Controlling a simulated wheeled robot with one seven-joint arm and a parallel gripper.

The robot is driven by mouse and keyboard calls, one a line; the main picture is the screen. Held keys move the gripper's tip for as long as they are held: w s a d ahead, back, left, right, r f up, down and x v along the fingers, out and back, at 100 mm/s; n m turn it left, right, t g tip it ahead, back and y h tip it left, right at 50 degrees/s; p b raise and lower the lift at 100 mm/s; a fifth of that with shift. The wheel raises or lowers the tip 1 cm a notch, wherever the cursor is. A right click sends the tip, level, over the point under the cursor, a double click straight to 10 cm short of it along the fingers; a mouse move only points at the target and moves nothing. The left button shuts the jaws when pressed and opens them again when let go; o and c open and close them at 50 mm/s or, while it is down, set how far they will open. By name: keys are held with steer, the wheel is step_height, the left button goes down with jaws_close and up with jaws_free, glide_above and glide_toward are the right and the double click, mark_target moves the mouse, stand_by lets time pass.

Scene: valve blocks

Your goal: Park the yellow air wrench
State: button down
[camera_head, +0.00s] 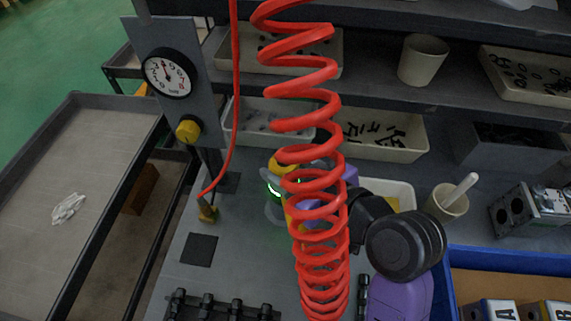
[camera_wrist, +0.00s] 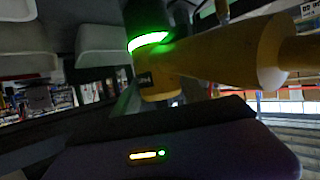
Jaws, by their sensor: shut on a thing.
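The yellow air wrench (camera_head: 281,166) is upright or nearly so over the bench, partly hidden behind the red coiled hose (camera_head: 318,180). A green light glows on its left side. In the wrist view the wrench's yellow body (camera_wrist: 225,62) runs across the upper right, with a green lit ring (camera_wrist: 148,41) on its dark end. My gripper (camera_head: 318,200), with purple parts, is shut on the wrench; the coil covers much of the grip. A grey rounded piece shows just below the green glow; I cannot tell whether the wrench touches it.
A pressure gauge (camera_head: 170,74) on a grey panel stands at the left, with a yellow knob (camera_head: 188,130). Parts bins (camera_head: 381,146) line the shelf behind. A cup (camera_head: 447,203) and a blue-edged tray (camera_head: 510,263) are at the right. A dark square pad (camera_head: 199,250) lies on clear bench.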

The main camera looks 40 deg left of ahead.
steer(key=shift+f+b, duration=0.25)
steer(key=shift+b, duration=0.05)
stand_by(0.4)
steer(key=c, duration=0.6)
jaws_free()
steer(key=shift+o, duration=0.4)
steer(key=shift+f, duration=0.1)
steer(key=shift+f, duration=0.15)
steer(key=v, duration=0.8)
